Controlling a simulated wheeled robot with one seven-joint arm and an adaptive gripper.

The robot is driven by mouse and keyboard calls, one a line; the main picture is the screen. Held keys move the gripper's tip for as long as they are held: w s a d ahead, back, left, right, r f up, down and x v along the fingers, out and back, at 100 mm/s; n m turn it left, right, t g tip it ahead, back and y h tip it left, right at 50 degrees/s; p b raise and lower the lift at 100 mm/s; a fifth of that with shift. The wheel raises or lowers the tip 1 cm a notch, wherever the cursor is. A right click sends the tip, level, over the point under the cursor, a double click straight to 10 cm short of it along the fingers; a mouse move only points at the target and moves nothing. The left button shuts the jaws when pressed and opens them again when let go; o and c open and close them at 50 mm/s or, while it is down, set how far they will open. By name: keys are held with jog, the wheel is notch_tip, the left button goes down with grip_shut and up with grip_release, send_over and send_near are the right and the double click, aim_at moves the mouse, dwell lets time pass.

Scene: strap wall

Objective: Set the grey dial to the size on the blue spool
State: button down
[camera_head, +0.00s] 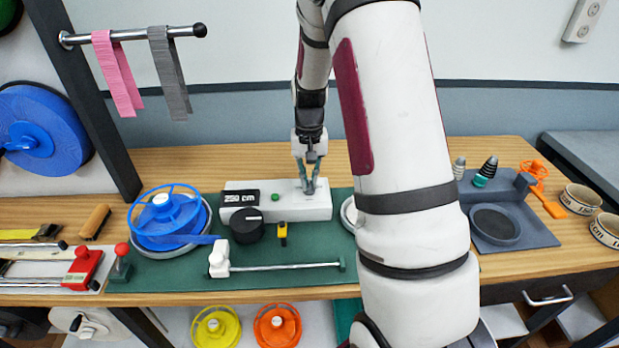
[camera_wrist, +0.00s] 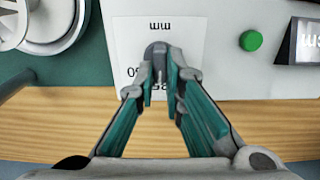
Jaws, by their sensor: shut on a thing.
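The blue spool (camera_head: 178,200) sits on a round grey plate at the left of the green mat. Its size marking is too small to read. A white box (camera_head: 292,212) stands at the middle of the mat. My gripper (camera_head: 310,188) is over the right part of this box, pointing down. In the wrist view, my gripper (camera_wrist: 161,72) is shut on the grey dial (camera_wrist: 157,49), in front of a white scale card (camera_wrist: 190,32) marked "mm". The fingers and dial cover part of the card's numbers, so the setting cannot be read.
The box bears a black display (camera_head: 240,197) and a green button (camera_head: 275,197). A black knob (camera_head: 247,226) and a yellow-black piece (camera_head: 282,235) are in front. A metal rod (camera_head: 285,266) lies nearer. A grey tray (camera_head: 520,235) is at right. My arm hides the mat's right part.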

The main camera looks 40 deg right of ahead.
aim_at(309, 182)
dwell(0.4)
jog(key=c, duration=1.7)
grip_release()
notch_tip(309, 182, up, 12)
jog(key=shift+r, duration=0.1)
jog(key=s+a+r+n+t, duration=0.2)
jog(key=s+a+r+n, duration=0.2)
jog(key=s+a+r, duration=0.8)
jog(key=s+a+n+t, duration=0.1)
jog(key=s+a, duration=0.1)
jog(key=s, duration=0.1)
jog(key=s+a+n+t, duration=0.1)
jog(key=s+a, duration=0.2)
jog(key=s, duration=0.1)
jog(key=s+a+f+n, duration=0.1)
jog(key=s+a, duration=0.2)
jog(key=s, duration=0.1)
jog(key=shift+s+a+t, duration=0.15)
jog(key=shift+s+t, duration=0.1)
jog(key=shift+t, duration=0.15)
